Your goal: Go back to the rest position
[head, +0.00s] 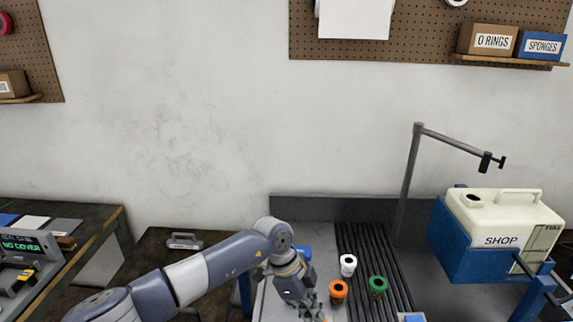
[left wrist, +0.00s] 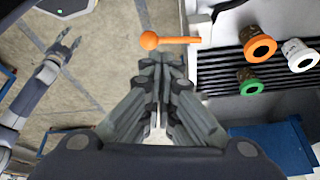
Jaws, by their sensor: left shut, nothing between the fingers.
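My left gripper (head: 312,314) hangs at the lower middle of the head view, pointing down at the front of the grey bench tray. In the left wrist view its fingers (left wrist: 160,62) are together with nothing between them. My right gripper (left wrist: 68,42) shows only in the left wrist view, at the upper left over the floor, its fingers apart and empty. An orange rod with a ball end (left wrist: 165,41) lies just beyond my left fingertips; I cannot tell if they touch.
White (head: 348,265), orange (head: 338,291) and green (head: 377,286) ringed parts stand near the black ribs, right of my left gripper. A cream tank (head: 507,215) sits in a blue holder at right. A grey post (head: 408,180) rises behind. A side table (head: 160,262) stands left.

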